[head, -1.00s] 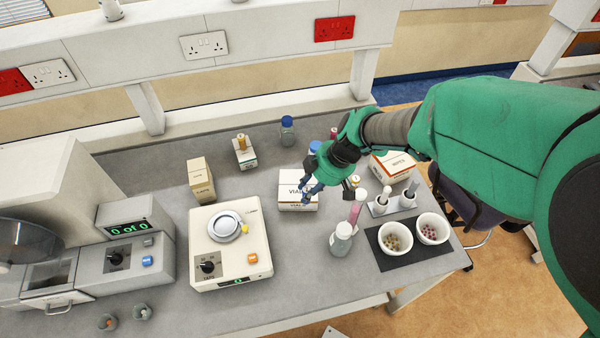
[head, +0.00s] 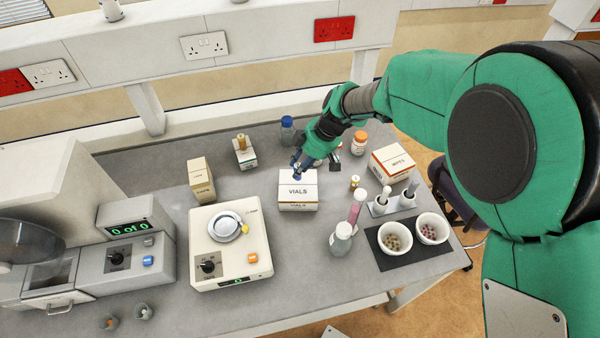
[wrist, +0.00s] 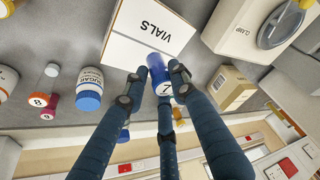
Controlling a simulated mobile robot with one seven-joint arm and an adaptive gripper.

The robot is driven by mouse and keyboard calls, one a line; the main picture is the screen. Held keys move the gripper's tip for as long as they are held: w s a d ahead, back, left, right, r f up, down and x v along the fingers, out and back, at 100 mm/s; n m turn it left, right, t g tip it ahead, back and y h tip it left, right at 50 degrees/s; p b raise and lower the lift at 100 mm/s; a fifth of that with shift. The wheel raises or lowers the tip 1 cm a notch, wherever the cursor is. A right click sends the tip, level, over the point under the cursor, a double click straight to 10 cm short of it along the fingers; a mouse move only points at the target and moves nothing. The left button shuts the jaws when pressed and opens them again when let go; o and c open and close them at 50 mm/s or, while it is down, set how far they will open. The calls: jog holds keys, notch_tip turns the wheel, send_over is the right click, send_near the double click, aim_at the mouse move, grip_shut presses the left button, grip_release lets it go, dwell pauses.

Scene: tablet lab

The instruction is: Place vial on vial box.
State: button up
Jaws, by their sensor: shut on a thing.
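The vial box (head: 297,192) is a white carton marked VIALS on the bench. It also shows in the wrist view (wrist: 128,45). My gripper (head: 299,163) is at the box's far edge in the head view. In the wrist view my gripper (wrist: 160,82) is shut on a vial (wrist: 157,66) with a blue end and a white part marked 7. The vial overlaps the box top's edge in that view; I cannot tell whether it touches. In the head view only a bit of blue shows between the fingers.
A scale (head: 230,262) stands left of the box, a brown-white carton (head: 201,180) behind it. A wipes box (head: 392,165), orange bottle (head: 359,143) and pink bottle (head: 355,207) stand to the right. A sugar jar (wrist: 89,90) is near my gripper.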

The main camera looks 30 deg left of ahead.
jog(key=shift+f, duration=1.75)
jog(key=shift+f, duration=0.15)
jog(key=o, duration=1)
jog(key=shift+o, duration=0.2)
jog(key=v, duration=1.2)
jog(key=shift+w, duration=0.1)
